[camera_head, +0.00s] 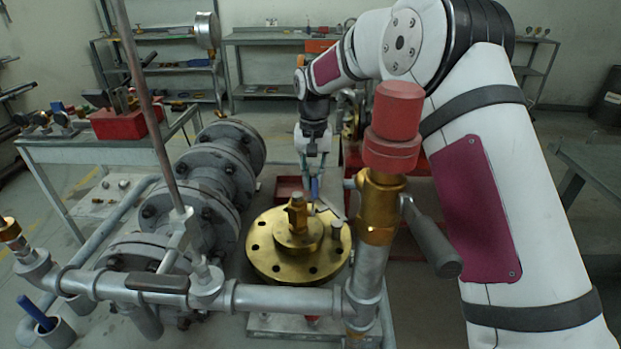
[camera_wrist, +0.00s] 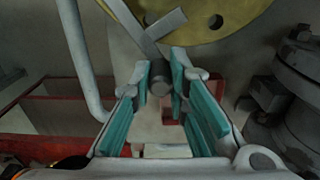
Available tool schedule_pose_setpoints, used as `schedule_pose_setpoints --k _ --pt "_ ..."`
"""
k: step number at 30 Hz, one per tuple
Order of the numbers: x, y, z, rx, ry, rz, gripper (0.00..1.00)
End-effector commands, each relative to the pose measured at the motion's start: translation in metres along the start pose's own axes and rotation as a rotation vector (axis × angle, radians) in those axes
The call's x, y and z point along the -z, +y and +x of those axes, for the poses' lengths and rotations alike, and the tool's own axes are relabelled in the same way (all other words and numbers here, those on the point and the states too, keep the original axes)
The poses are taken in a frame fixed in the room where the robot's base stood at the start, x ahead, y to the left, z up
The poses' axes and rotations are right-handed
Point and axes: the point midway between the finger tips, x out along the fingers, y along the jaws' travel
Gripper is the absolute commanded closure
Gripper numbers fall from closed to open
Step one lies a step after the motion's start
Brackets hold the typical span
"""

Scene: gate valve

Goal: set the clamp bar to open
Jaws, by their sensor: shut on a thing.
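The clamp bar (camera_wrist: 143,40) is a flat grey bar, seen in the wrist view running down from the brass flange to a round dark end between my fingers. A second short grey piece (camera_wrist: 167,24) crosses it near the flange. In the head view, the bar (camera_head: 327,208) shows only small at the right of the brass flange (camera_head: 275,262). My gripper (camera_head: 315,194) points down behind the flange. In the wrist view, its teal-padded fingers (camera_wrist: 160,82) are closed around the bar's round end. The exact contact is partly hidden.
A grey pipe with a brass fitting and red cap (camera_head: 392,125) stands upright before my arm. A horizontal pipe (camera_head: 275,299) crosses in front of the flange. Flanged grey piping (camera_head: 210,180) lies to the left. A red tray frame (camera_wrist: 60,115) shows in the wrist view.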

Motion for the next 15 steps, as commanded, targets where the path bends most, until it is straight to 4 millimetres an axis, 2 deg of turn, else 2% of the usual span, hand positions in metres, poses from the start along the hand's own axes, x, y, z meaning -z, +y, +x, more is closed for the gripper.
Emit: schedule_pose_setpoints --k 8,9,11,12,15 --pt "0.0013 -0.0005 -0.0014 0.002 0.005 0.0 1.0" --pt "0.0013 -0.0005 -0.0014 0.002 0.005 0.0 0.8" --pt "0.0012 -0.0005 -0.0013 0.002 0.005 0.0 0.67" --pt "0.0011 -0.0004 -0.0012 0.002 0.004 -0.001 0.64" --pt "0.0008 -0.0003 -0.0008 0.001 0.003 -0.001 0.64"
